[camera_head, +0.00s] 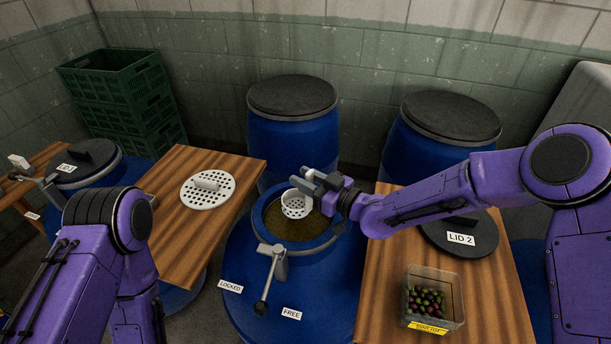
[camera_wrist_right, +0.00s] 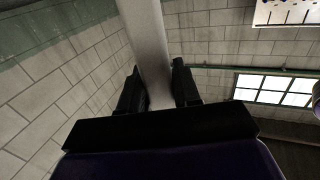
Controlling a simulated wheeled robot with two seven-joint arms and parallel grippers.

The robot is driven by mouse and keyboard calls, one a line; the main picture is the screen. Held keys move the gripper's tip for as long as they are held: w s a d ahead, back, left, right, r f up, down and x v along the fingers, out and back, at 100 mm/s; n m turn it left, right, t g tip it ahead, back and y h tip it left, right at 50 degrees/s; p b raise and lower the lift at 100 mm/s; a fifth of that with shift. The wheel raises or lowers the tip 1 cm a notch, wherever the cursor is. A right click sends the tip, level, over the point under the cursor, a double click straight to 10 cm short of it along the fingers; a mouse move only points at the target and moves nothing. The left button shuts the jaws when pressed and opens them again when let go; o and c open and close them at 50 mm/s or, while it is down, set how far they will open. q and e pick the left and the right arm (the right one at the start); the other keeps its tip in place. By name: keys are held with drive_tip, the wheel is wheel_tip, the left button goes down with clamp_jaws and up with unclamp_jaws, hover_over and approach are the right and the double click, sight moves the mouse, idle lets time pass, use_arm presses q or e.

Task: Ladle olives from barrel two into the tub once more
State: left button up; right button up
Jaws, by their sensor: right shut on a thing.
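The open blue barrel (camera_head: 237,262) stands in the middle, with murky brown-green liquid (camera_head: 300,229) inside its rim. My right gripper (camera_head: 312,180) is over the barrel's mouth, shut on the ladle's handle; the handle (camera_wrist_right: 148,45) shows between the fingers in the right wrist view. The ladle's white perforated cup (camera_head: 295,206) hangs at the opening; I cannot tell whether it touches the liquid or holds olives. The clear tub (camera_head: 458,290) on the right table holds dark and green olives (camera_head: 427,301). My left arm is at lower left; its gripper cannot be made out.
A lid marked LID 2 (camera_head: 481,236) lies on the right table (camera_head: 385,290) behind the tub. A lever (camera_head: 270,275) with LOCKED and FREE labels is on the barrel's front. A white perforated disc (camera_head: 225,188) lies on the left table (camera_head: 185,240). Closed barrels (camera_head: 290,135) stand behind.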

sight(311, 204)
wheel_tip(311, 204, down, 4)
drive_tip(key=shift+w+r+b, duration=0.1)
drive_tip(key=shift+r+b, duration=0.15)
drive_tip(key=shift+b, duration=1)
drive_tip(key=shift+f+b, duration=2.15)
drive_tip(key=shift+f, duration=0.2)
drive_tip(key=shift+r, duration=0.15)
wheel_tip(311, 204, up, 12)
drive_tip(key=p, duration=0.8)
drive_tip(key=shift+r, duration=0.1)
